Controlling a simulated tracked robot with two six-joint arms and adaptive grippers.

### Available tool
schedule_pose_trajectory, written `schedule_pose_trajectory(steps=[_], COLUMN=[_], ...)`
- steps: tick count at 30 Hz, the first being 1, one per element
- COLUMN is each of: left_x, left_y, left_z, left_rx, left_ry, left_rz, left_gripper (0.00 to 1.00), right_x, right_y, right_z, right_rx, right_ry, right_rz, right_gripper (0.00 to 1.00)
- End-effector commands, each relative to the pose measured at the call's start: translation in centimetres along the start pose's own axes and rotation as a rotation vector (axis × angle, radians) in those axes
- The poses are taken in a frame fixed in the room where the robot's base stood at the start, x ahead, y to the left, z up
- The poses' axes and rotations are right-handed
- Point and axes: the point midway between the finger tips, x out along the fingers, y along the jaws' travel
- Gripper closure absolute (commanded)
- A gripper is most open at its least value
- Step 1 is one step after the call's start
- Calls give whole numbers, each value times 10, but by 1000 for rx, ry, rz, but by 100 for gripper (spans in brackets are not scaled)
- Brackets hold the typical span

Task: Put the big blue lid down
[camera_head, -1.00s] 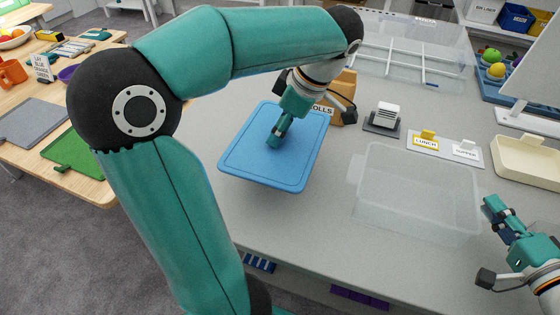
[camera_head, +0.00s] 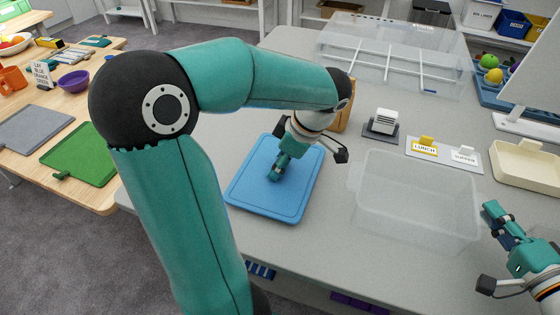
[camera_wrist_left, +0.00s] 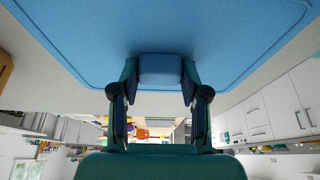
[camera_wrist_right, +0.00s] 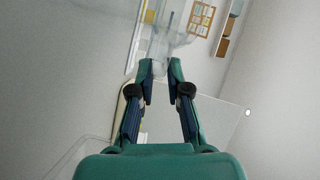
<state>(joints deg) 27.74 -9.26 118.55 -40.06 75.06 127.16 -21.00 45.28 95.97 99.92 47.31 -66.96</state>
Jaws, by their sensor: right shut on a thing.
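The big blue lid (camera_head: 262,205) lies flat on the grey counter, left of the clear box (camera_head: 405,205). My left gripper (camera_head: 277,172) is above the lid's middle, its fingers at both sides of the raised blue handle (camera_wrist_left: 161,70). They look closed on it, with no clear gap in the left wrist view. My right gripper (camera_head: 490,210) is at the clear box's right side, shut on what looks like its clear edge or tab. The see-through plastic makes the exact contact hard to tell; it shows beyond the fingertips in the right wrist view (camera_wrist_right: 160,78).
A divided clear organiser (camera_head: 395,60) stands at the back. A label stand (camera_head: 443,152) and a cream tray (camera_head: 527,165) are at the right. A cardboard box (camera_head: 343,115) is partly hidden behind my left wrist. The wooden table (camera_head: 95,192) with a green board (camera_head: 85,152) is at the left.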

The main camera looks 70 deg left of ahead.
Motion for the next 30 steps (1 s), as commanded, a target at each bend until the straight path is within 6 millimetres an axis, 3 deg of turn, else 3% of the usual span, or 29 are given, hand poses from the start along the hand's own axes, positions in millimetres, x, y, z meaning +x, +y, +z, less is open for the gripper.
schedule_pose_trajectory(steps=[1, 5, 17, 23, 30], left_x=[1, 1, -4, -32, -81], left_y=[0, 0, 0, 1, 1], left_z=[0, 0, 0, 0, 0], left_rx=[0, 0, 0, 1, 2], left_ry=[1, 0, -1, -3, -2], left_rz=[-1, -1, 2, 6, 6], left_gripper=[48, 30, 30, 30, 30], right_x=[1, 1, 1, 1, 1], right_y=[9, 9, 9, 9, 9], right_z=[5, 5, 5, 5, 5], right_rx=[3, 3, 3, 3, 3], right_ry=[-9, -9, -9, -9, -9], right_rz=[16, 16, 16, 16, 16], right_gripper=[100, 100, 100, 100, 100])
